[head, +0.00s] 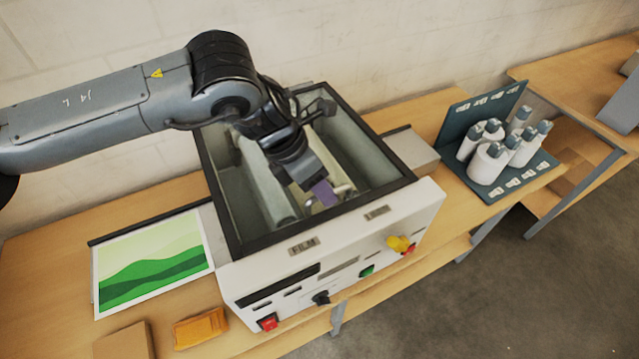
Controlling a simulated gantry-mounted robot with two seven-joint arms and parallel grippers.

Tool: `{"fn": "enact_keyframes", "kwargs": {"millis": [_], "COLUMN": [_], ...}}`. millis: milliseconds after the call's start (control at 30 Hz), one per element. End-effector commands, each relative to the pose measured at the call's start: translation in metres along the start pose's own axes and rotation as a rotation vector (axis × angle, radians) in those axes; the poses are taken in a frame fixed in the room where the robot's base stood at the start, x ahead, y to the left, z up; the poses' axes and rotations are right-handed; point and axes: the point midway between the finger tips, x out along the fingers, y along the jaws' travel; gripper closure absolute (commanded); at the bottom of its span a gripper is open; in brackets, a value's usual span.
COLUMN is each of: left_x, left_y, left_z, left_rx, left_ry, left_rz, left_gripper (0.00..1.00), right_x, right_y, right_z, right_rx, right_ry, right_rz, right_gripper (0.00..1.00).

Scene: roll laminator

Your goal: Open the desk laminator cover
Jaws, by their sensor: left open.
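The desk laminator (424,213) is a white-fronted machine on the wooden bench, in the middle of the head view. A dark rectangular frame (222,217) runs around its top. Pale rollers (268,185) show inside the frame; I cannot tell whether a clear cover lies over them. My left gripper (326,195) points down over the middle of this area. It is open, with a purple patch at its tip, beside a pale curved part (343,188). Its fingers hide what lies beneath, and contact cannot be told. My right gripper is not in view.
A green landscape print (150,262) lies left. An orange block (200,328) lies front left. White bottles (488,163) stand on a dark rack at right.

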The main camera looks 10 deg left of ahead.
Motion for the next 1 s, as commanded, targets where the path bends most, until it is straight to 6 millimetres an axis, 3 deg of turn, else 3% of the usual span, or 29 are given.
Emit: {"fn": "enact_keyframes", "kwargs": {"millis": [33,300,733,1000], "left_x": [0.000,0.000,-0.004,-0.032], "left_y": [0.000,0.000,0.000,-0.001], "left_z": [0.000,0.000,0.002,0.014], "left_rx": [0.000,0.000,-0.002,-0.026], "left_ry": [0.000,0.000,0.000,-0.002], "left_rz": [0.000,0.000,-0.005,-0.059], "left_gripper": [0.60,1.00,1.00,1.00], "right_x": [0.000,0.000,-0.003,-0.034], "right_y": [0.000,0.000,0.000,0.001], "right_z": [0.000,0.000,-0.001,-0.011], "right_rx": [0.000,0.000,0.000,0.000], "right_ry": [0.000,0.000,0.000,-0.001], "right_rz": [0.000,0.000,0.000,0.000], "right_gripper": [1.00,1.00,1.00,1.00]}}
